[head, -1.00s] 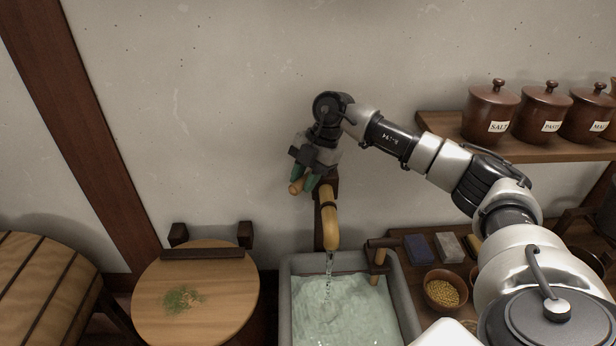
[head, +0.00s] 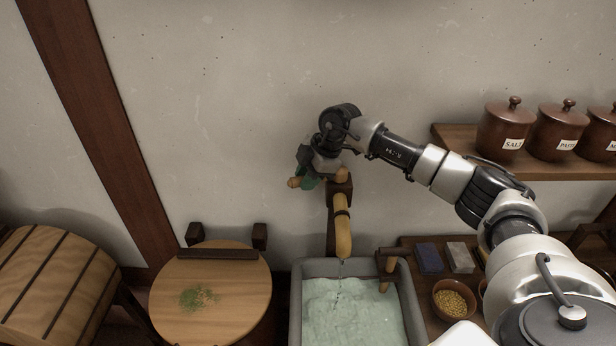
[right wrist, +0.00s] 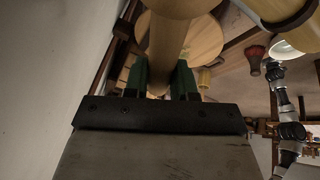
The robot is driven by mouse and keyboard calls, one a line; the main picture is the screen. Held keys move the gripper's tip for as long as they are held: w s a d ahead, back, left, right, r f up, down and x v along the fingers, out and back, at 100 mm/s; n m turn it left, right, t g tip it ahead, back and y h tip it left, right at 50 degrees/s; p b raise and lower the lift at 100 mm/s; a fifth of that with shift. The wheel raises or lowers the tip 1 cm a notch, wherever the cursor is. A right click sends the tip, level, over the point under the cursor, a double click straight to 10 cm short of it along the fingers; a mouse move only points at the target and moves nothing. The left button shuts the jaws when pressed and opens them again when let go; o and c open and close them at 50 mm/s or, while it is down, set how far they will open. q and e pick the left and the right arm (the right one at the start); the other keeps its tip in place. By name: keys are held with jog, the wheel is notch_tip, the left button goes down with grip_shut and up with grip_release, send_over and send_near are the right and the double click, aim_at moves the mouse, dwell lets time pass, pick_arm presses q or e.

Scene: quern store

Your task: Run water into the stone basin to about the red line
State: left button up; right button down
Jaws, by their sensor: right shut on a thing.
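The grey stone basin (head: 298,300) stands at the bottom centre of the head view with pale, rippled water (head: 350,315) in it. I cannot make out the red line. The yellowish wooden spout (head: 342,232) hangs over it, and a thin, broken stream (head: 339,282) falls into the water. My right gripper (head: 308,180) is left of the spout's top, its green fingers shut on the wooden tap handle (head: 293,183). In the right wrist view, the fingers (right wrist: 161,82) straddle the round handle (right wrist: 168,40). My left gripper is not in view.
A wooden peg-like fitting (head: 388,262) stands at the basin's right back edge. A round wooden table (head: 235,300) with green herbs is to the left. A bowl of yellow grains (head: 453,300) and blocks (head: 428,258) are to the right. Lidded jars (head: 505,130) stand on a shelf (head: 545,168).

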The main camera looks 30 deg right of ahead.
dwell(0.3)
jog(key=c, duration=0.9)
grip_release()
jog(key=shift+r, duration=0.1)
jog(key=b+v, duration=0.2)
jog(key=v, duration=0.8)
jog(key=shift+s+d+r+b, duration=0.1)
jog(key=shift+d+r+b, duration=0.1)
jog(key=shift+r+b, duration=0.1)
